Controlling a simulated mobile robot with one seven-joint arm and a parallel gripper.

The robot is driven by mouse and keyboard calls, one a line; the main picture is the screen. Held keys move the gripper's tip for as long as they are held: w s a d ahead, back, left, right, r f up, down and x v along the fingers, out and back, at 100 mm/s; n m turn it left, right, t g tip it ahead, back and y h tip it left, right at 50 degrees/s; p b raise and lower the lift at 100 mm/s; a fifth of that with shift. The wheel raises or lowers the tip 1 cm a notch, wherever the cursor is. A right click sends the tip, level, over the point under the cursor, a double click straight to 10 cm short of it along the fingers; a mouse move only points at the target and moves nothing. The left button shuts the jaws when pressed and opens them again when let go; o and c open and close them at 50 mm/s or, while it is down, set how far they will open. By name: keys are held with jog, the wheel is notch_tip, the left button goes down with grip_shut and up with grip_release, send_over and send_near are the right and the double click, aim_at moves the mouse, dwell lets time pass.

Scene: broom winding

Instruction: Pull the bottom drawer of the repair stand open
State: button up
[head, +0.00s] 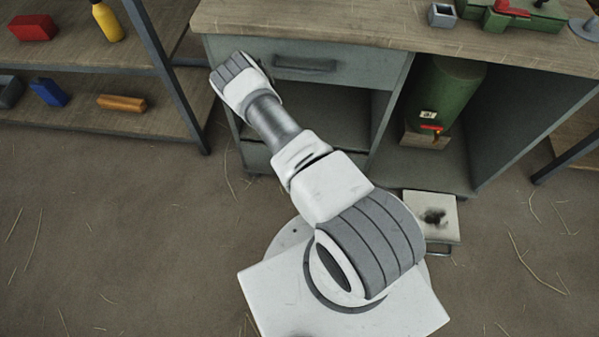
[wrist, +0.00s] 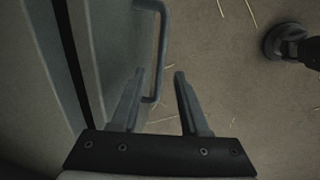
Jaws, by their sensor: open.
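The repair stand (head: 395,78) is a grey cabinet under a wooden top. Its bottom drawer (head: 257,157) shows as a low grey front at the lower left, largely hidden behind my arm. In the wrist view a grey drawer front (wrist: 112,35) stands at the left with a bar handle (wrist: 161,45); I take it for the bottom drawer but cannot be sure. My gripper (wrist: 159,74) is open. The lower end of the handle lies between its fingers, closer to the left finger; contact cannot be told. In the head view the fingers are hidden.
A top drawer with its own handle (head: 305,65) is shut above an open shelf space. A green cylinder (head: 443,88) stands in the right bay. A pale, stained box (head: 431,215) sits on the floor at right. A shelf rack (head: 100,70) stands at left.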

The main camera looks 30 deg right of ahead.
jog(key=shift+w+d+f, duration=0.15)
jog(key=shift+w+f, duration=0.05)
jog(key=shift+f, duration=0.85)
grip_shut()
dwell(0.7)
